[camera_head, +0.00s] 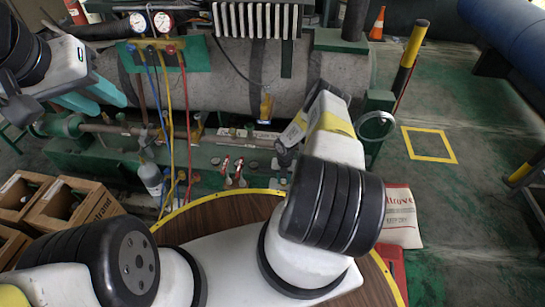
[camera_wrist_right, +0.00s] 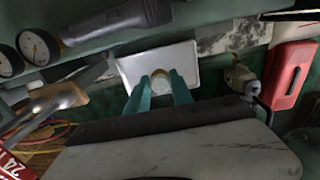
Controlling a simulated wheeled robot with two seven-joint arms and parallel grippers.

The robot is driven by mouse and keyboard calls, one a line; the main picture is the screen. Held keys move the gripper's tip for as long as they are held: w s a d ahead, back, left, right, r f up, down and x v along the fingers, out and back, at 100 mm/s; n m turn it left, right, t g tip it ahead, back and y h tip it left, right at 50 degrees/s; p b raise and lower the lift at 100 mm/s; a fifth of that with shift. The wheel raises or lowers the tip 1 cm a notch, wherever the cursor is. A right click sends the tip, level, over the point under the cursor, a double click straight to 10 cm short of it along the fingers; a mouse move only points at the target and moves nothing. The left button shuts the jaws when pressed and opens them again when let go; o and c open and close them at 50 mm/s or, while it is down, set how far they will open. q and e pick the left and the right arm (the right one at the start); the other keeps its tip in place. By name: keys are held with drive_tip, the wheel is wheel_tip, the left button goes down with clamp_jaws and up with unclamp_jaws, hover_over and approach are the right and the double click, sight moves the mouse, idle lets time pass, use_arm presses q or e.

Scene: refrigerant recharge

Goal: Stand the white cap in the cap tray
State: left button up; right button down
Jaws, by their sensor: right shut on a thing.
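A light grey-white tray (camera_wrist_right: 188,56), which looks like the cap tray, lies just beyond the fingertips. The cap appears over or at the tray's near part; I cannot tell whether they touch. In the head view my right arm hides its gripper, the cap and probably the tray. My left gripper (camera_head: 92,97) is at the upper left with its teal fingers apart and empty, in front of the grey tank.
Two pressure gauges (camera_head: 151,22) with blue, yellow and red hoses hang in front of the grey tank (camera_head: 215,75). Wooden crates (camera_head: 72,205) stand at left. A red object (camera_wrist_right: 290,75) lies right of the tray. Open floor is at right.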

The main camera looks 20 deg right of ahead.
sight(283, 180)
drive_tip(key=shift+a+f, duration=0.1)
drive_tip(key=shift+f, duration=1)
drive_tip(key=shift+f, duration=0.1)
drive_tip(key=c, duration=1.1)
unclamp_jaws()
wheel_tip(283, 180, up, 12)
drive_tip(key=shift+r, duration=0.15)
